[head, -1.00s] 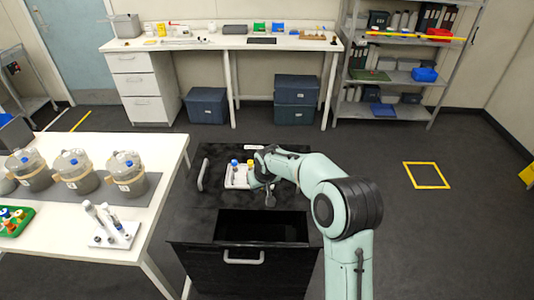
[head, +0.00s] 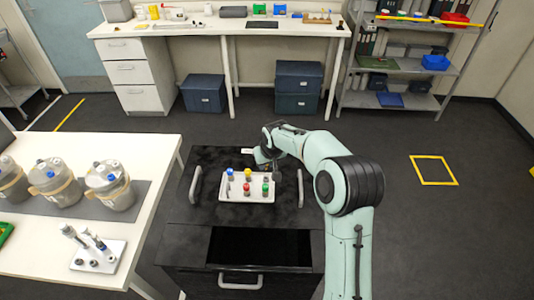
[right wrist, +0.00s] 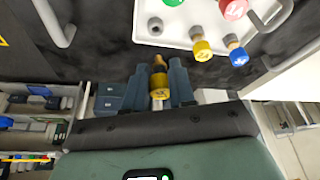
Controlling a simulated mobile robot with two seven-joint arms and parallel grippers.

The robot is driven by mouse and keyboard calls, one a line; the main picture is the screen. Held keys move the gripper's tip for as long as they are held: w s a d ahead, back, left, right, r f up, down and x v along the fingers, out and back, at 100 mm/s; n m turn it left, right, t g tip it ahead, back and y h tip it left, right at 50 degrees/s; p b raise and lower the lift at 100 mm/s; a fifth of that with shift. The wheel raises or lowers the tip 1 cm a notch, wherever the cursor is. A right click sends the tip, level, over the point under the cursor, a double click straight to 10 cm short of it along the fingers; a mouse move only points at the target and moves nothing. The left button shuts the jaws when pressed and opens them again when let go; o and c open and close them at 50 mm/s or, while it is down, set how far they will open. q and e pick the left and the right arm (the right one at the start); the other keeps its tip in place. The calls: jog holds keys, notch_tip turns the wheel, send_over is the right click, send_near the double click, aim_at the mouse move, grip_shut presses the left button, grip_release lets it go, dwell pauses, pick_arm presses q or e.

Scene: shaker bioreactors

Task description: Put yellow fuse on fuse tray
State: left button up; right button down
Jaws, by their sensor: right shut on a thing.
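My right gripper (right wrist: 158,72) is shut on a yellow fuse (right wrist: 160,86), held between its two dark blue fingers. In the head view my right gripper (head: 263,162) is just behind the far right side of the white fuse tray (head: 232,193); the held fuse cannot be made out there. The tray also shows in the right wrist view (right wrist: 180,37). It carries a blue fuse (head: 230,172), another yellow fuse (head: 248,173), a red fuse (head: 247,188) and a green fuse (head: 265,188). One grey socket (right wrist: 155,25) on it is empty, close to the held fuse. My left gripper is out of view.
The tray lies on a black cart (head: 200,212) with grey handles and an open bin in front. A white table (head: 150,150) with lidded vessels (head: 108,183) and a pipette stand (head: 98,253) is at the left. A workbench and shelves stand behind.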

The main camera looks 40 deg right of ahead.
aim_at(265, 177)
jog(key=shift+s+f, duration=0.1)
jog(key=shift+f, duration=0.45)
jog(key=shift+f+b, duration=0.95)
jog(key=shift+f, duration=0.75)
jog(key=shift+r, duration=0.25)
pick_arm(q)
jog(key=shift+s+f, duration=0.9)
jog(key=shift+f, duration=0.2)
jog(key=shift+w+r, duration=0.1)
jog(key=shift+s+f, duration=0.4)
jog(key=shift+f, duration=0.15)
pick_arm(e)
jog(key=shift+f, duration=0.85)
